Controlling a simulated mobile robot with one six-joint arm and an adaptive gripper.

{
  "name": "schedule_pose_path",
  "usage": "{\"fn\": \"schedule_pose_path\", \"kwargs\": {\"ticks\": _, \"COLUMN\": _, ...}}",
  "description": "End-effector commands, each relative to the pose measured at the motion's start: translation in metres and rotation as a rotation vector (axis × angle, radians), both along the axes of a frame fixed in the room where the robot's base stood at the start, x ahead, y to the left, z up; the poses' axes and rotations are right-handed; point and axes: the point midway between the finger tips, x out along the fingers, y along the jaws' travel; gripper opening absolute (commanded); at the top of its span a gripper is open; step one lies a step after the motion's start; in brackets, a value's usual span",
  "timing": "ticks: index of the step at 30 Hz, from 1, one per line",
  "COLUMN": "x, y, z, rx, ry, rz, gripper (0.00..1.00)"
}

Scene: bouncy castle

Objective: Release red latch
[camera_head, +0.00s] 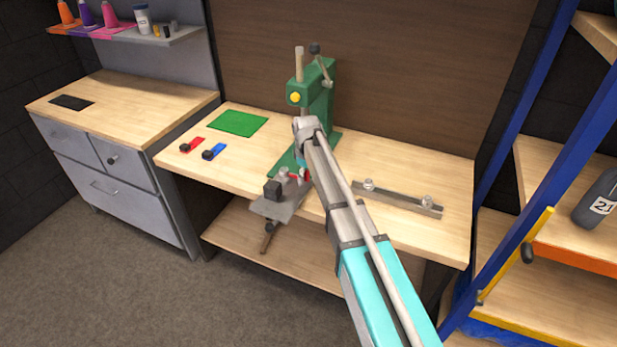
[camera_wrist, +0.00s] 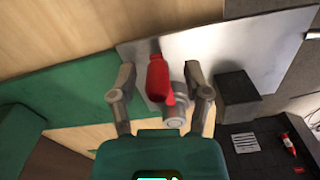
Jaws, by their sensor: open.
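The red latch (camera_wrist: 158,80) is a red handle on a grey metal fitting (camera_wrist: 176,110) over a grey plate (camera_wrist: 235,45). It shows in the middle of the wrist view. My gripper (camera_wrist: 160,72) is open, one finger on each side of the red handle, with gaps visible; depth is hard to judge. In the head view, a small piece of the red latch (camera_head: 293,176) shows beside the grey plate (camera_head: 283,205), at the front of the green press (camera_head: 318,95). My arm hides most of the gripper and part of the latch there.
A black block (camera_head: 272,190) stands on the plate beside the latch. A red piece (camera_head: 193,145) and a blue piece (camera_head: 215,151) with black knobs lie left on the workbench (camera_head: 230,170). A metal bar (camera_head: 397,199) lies right. A blue-framed shelf stands farther right.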

Motion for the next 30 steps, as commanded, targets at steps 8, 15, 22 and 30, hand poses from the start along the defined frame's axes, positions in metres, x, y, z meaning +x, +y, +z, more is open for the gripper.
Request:
{"fn": "schedule_pose_path", "kwargs": {"ticks": 8, "x": 0.0, "y": 0.0, "z": 0.0, "rx": 0.0, "ry": 0.0, "rz": 0.0, "gripper": 0.44}}
{"fn": "schedule_pose_path", "kwargs": {"ticks": 15, "x": 0.0, "y": 0.0, "z": 0.0, "rx": 0.0, "ry": 0.0, "rz": -0.001, "gripper": 0.0}}
{"fn": "schedule_pose_path", "kwargs": {"ticks": 22, "x": -0.001, "y": -0.002, "z": 0.0, "rx": -0.002, "ry": 0.001, "rz": -0.001, "gripper": 0.0}}
{"fn": "schedule_pose_path", "kwargs": {"ticks": 30, "x": -0.002, "y": 0.003, "z": 0.0, "rx": 0.001, "ry": 0.001, "rz": -0.046, "gripper": 0.0}}
